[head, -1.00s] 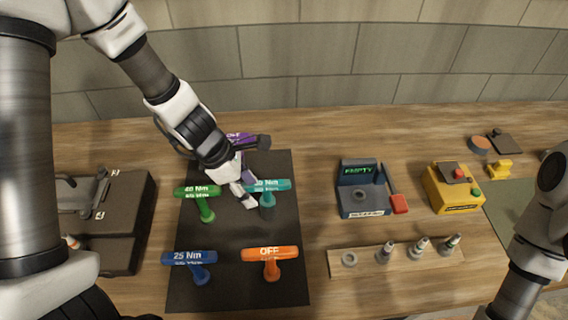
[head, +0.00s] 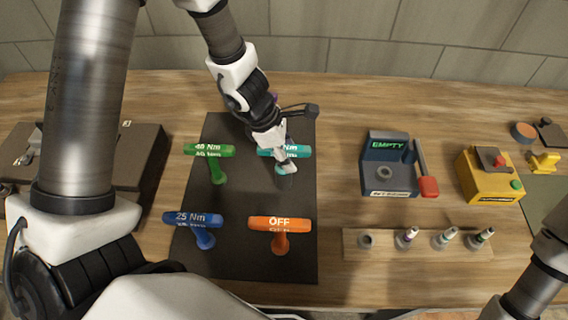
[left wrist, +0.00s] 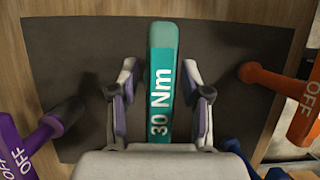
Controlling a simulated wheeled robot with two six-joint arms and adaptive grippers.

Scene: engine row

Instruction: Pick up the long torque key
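Several T-shaped torque keys stand on a dark mat (head: 222,250). They are a teal 30 Nm key (head: 303,152), a green 40 Nm key (head: 209,151), a blue 25 Nm key (head: 193,219), an orange key marked OFF (head: 280,224) and a purple key (left wrist: 14,143) mostly hidden behind my arm in the head view. I cannot tell which is the long one. My left gripper (head: 285,160) is over the teal key. In the left wrist view its fingers are open, one on each side of the teal bar (left wrist: 161,80), with gaps visible. My right gripper is out of view.
Right of the mat stand a dark tester reading EMPTY (head: 388,146) with a red-tipped lever, a yellow box (head: 487,176) with buttons, and a wooden strip (head: 385,251) holding sockets. A dark case (head: 140,160) lies left. Bare wood separates mat and tester.

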